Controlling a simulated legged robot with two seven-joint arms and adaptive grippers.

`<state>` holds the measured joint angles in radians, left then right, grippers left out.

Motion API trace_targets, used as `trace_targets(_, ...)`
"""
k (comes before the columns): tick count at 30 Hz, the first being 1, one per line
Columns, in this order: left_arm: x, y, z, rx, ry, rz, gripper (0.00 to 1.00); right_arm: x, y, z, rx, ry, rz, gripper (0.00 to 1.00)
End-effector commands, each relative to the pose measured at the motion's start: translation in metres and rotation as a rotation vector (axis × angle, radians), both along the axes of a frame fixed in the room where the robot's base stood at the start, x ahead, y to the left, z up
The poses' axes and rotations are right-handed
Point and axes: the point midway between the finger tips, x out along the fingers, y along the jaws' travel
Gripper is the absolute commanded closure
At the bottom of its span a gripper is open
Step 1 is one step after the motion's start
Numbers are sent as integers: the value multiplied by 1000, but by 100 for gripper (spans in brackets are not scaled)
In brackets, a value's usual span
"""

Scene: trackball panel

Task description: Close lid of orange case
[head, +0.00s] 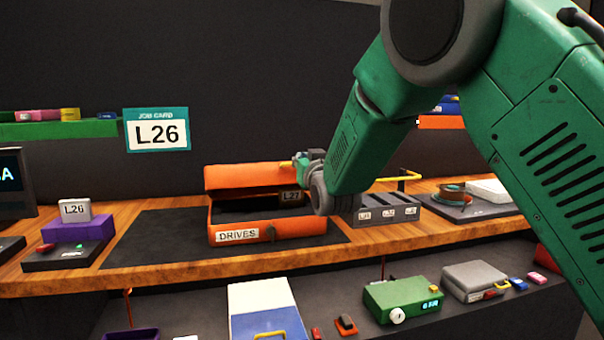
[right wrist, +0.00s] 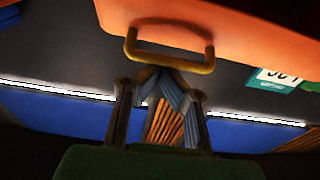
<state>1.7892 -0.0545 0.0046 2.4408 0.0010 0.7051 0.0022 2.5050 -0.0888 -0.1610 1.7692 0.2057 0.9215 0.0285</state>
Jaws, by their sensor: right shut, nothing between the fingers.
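The orange case (head: 290,232) labelled DRIVES sits on a dark mat on the wooden bench. Its lid (head: 240,178) stands partly open, leaving a dark gap above the case body. My right gripper (head: 304,160) is at the right end of the lid's upper edge, partly hidden by my green arm. In the right wrist view, the orange lid (right wrist: 235,25) and its yellow handle (right wrist: 172,64) are just ahead of my shut, empty fingers (right wrist: 162,78). I cannot tell whether they touch it. My left gripper is out of view.
A grey tray with several slots (head: 390,216) stands right of the case. A purple block (head: 78,229) bears a box labelled L26 (head: 75,210). Bare dark mat (head: 160,240) lies left of the case.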

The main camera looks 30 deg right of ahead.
Motion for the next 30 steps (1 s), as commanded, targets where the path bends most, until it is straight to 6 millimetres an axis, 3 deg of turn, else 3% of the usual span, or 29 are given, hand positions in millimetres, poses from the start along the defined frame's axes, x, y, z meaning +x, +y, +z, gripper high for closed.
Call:
trace_targets(1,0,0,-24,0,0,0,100,-3,1,-21,-7,-30,0,100)
trace_targets(3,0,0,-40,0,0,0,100,-7,1,-31,-18,-78,0,100)
trace_targets(12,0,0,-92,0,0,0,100,-25,6,-68,-60,-261,1,100)
trace_targets(21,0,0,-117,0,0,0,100,-35,7,-90,-66,-295,1,100)
trace_targets(30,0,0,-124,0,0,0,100,-36,8,-99,-66,-290,1,100)
